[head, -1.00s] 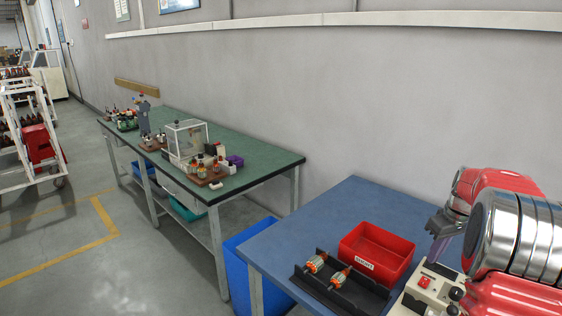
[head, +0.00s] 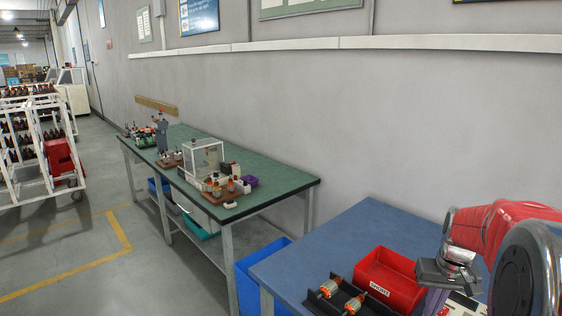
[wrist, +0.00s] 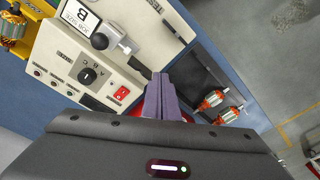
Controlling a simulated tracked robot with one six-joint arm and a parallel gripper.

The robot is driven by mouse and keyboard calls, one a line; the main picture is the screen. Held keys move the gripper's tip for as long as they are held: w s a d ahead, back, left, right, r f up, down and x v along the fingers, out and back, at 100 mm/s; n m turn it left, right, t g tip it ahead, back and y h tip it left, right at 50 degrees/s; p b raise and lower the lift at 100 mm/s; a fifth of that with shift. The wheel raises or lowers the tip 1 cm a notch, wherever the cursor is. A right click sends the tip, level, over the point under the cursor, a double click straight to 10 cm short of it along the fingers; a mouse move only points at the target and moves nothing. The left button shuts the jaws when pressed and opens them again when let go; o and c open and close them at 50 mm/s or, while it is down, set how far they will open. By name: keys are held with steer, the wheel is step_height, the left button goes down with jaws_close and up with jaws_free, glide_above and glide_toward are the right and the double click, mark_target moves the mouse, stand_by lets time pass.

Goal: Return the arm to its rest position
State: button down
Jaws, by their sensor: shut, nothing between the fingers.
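My arm shows in red and silver at the right of the head view, above the blue table (head: 330,232). My gripper (wrist: 161,78) shows in the wrist view with its purple fingers closed together and nothing between them. In the head view its fingers are only partly seen, in front of the tester panel. The tester panel (wrist: 75,50), cream with a black knob and a red switch, lies below the gripper at the left of the wrist view. Two armatures, one nearer (head: 353,305) and one farther (head: 330,287), lie in a black tray (head: 312,302).
A red bin (head: 392,280) stands on the blue table beside the black tray. A green bench (head: 270,185) with fixtures stands along the wall. A blue bin (head: 262,262) is on the floor between the tables. A white rack (head: 38,150) is at the far left. Air above the tables is clear.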

steer(key=s+a+r+n+t, duration=0.1)
steer(key=s+a+r, duration=0.2)
steer(key=s+a, duration=0.2)
steer(key=s+a+r+n+t, duration=0.1)
steer(key=s+a, duration=0.5)
steer(key=a, duration=0.6)
steer(key=s+a+r+n+t, duration=0.1)
steer(key=s+a+r+t, duration=0.1)
steer(key=s+a+r, duration=0.3)
steer(key=a, duration=0.3)
steer(key=shift+s+a+r+n, duration=0.15)
steer(key=shift+a+r+n, duration=0.1)
steer(key=shift+n, duration=0.05)
